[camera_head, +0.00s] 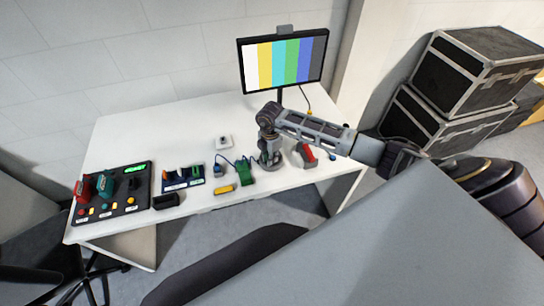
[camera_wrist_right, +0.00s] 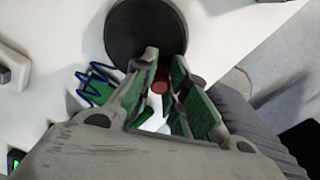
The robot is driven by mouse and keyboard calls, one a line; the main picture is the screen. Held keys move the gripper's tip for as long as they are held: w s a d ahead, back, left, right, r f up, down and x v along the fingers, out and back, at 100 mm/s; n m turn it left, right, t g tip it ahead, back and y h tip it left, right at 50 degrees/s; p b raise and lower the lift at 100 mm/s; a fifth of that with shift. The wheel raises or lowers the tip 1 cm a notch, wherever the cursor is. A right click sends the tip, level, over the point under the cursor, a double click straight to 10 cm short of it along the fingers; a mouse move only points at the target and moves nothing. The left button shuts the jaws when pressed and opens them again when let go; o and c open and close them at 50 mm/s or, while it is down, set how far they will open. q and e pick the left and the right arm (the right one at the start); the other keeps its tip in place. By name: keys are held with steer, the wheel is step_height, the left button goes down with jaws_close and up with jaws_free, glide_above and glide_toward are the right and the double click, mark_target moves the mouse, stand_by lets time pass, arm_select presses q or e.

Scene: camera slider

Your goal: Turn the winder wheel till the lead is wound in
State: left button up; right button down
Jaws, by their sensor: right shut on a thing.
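The winder wheel (camera_head: 271,164) is a grey disc near the front edge of the white table, partly hidden under my right gripper (camera_head: 268,148). In the right wrist view it is a large dark disc (camera_wrist_right: 143,28). My right gripper (camera_wrist_right: 163,75) points down at the wheel, with its green-padded fingers closed around a small reddish-brown knob (camera_wrist_right: 161,86). The blue lead (camera_head: 230,160) lies on the table left of the wheel, by a green block (camera_head: 244,175). Blue coils of the lead (camera_wrist_right: 95,83) show left of the fingers in the wrist view. My left gripper is out of view.
A monitor (camera_head: 283,62) with colour bars stands behind. A black control panel (camera_head: 112,203) and a blue-grey rack (camera_head: 183,179) are at left. A yellow piece (camera_head: 224,190) lies at the front edge. A red-and-grey block (camera_head: 306,155) is close right of the wheel.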

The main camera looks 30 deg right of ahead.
steer(key=shift+w+r+m, duration=0.25)
steer(key=shift+w+m, duration=0.1)
steer(key=shift+m, duration=0.25)
steer(key=c, duration=1.6)
jaws_free()
steer(key=shift+o, duration=1.2)
steer(key=shift+f, duration=0.15)
steer(key=shift+s, duration=0.1)
step_height(320, 180, up, 12)
